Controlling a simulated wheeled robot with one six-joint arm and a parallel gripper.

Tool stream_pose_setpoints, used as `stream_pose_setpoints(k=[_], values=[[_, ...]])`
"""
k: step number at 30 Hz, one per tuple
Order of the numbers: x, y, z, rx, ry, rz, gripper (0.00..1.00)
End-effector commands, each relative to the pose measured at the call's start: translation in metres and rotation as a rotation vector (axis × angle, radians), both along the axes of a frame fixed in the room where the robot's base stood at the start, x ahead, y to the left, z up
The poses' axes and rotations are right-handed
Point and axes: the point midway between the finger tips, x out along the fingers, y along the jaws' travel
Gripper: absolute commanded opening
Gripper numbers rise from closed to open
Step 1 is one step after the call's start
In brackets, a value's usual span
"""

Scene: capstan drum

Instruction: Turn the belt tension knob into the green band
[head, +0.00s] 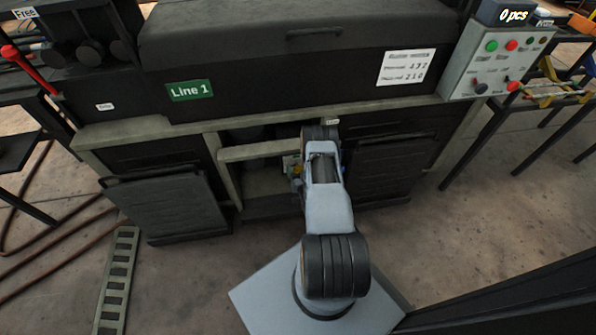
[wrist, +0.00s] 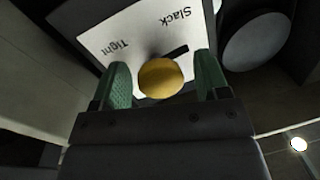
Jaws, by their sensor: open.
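In the wrist view, a round yellow knob (wrist: 161,77) stands out from a white plate (wrist: 110,30) marked "Tight" and "Slack". A black slot or pointer mark shows on the plate just beside the knob. My gripper (wrist: 164,75) is open, with one green finger on each side of the knob and visible gaps between. I see no green band on the visible part of the plate; the gripper hides the rest. In the head view my arm reaches into the open bay of the machine, and the gripper and knob are hidden there.
The machine (head: 290,75) has a "Line 1" sign (head: 190,90) and a ledge above the open bay. Door panels (head: 170,205) hang on both sides of the bay. In the wrist view, a round drum-like part (wrist: 256,40) lies right of the plate, and a wall stands close on the left.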

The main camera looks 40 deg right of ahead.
Motion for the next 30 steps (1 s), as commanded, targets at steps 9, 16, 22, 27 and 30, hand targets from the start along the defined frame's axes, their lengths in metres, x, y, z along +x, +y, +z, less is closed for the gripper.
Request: stream_pose_setpoints(k=[9,16,22,27,30], values=[[0.0006,-0.0002,0.0002,0.000,0.000,0.000,0.64],[0.0004,-0.0001,0.0001,0.000,0.000,0.000,0.41],[0.0003,0.0000,0.0000,0.000,0.000,0.000,0.22],[0.0002,0.0001,-0.0002,0.006,-0.003,0.000,0.20],[0.0003,0.0001,-0.0006,0.027,-0.012,0.000,0.20]])
